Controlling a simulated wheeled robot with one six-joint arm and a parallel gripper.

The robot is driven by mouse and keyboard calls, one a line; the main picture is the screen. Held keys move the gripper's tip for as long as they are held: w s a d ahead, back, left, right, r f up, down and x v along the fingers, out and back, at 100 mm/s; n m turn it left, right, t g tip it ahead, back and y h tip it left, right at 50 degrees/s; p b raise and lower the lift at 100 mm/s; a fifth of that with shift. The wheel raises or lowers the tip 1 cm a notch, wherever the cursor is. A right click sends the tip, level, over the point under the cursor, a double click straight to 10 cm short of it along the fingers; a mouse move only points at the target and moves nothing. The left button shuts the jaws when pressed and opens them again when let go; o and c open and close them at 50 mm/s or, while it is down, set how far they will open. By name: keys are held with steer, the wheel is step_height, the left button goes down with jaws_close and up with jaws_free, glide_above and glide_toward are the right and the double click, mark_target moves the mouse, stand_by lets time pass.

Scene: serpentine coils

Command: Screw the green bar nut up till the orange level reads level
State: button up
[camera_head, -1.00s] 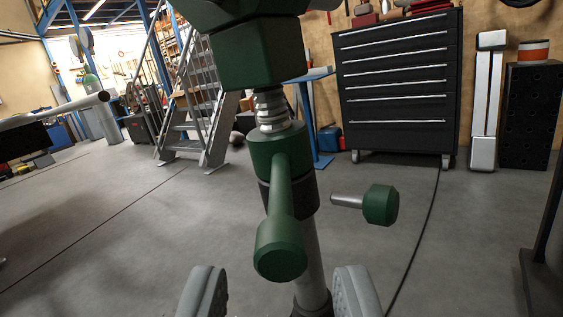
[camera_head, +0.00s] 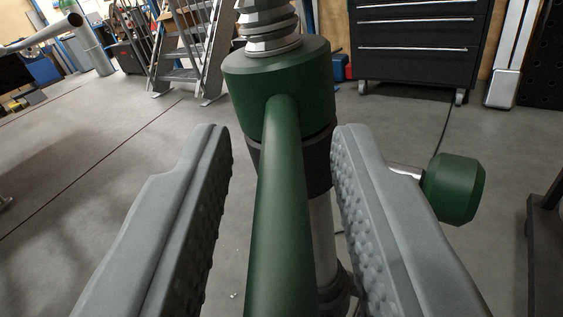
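The green bar nut (camera_head: 278,88) sits on an upright threaded post in the middle of the view. Its green bar (camera_head: 283,210) points toward me and down, between the two grey fingers of my gripper (camera_head: 282,160). My gripper is open, with a gap on each side of the bar, and the fingertips reach close to the nut's body. The silver screw thread (camera_head: 268,25) shows above the nut. A black collar (camera_head: 318,165) is below it. No orange level is in view.
A green knob (camera_head: 454,188) on a silver pin sticks out to the right of the post, close beyond my right finger. A black drawer cabinet (camera_head: 418,45) and metal stairs (camera_head: 190,45) stand behind. Grey floor lies open around the post.

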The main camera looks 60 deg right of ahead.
mark_target(259, 110)
jaws_close()
steer(key=shift+w+a+m+g+h, duration=0.1)
steer(key=shift+w+m+g+h, duration=0.1)
steer(key=shift+w+m+g, duration=0.3)
steer(key=shift+w+a+m+g+h, duration=0.1)
steer(key=shift+w+m+g+h, duration=0.1)
steer(key=shift+g, duration=0.5)
steer(key=shift+w+a+m+g+h, duration=0.1)
steer(key=shift+w+m+g, duration=0.2)
steer(key=shift+m+g, duration=0.35)
steer(key=shift+w+d+m+g+h, duration=0.1)
steer(key=shift+w+m+g, duration=0.25)
steer(key=shift+g, duration=0.6)
steer(key=shift+w+a+m+g+h, duration=0.1)
steer(key=shift+w+m+g, duration=0.15)
steer(key=shift+m+g, duration=0.4)
steer(key=shift+o, duration=0.7)
jaws_free()
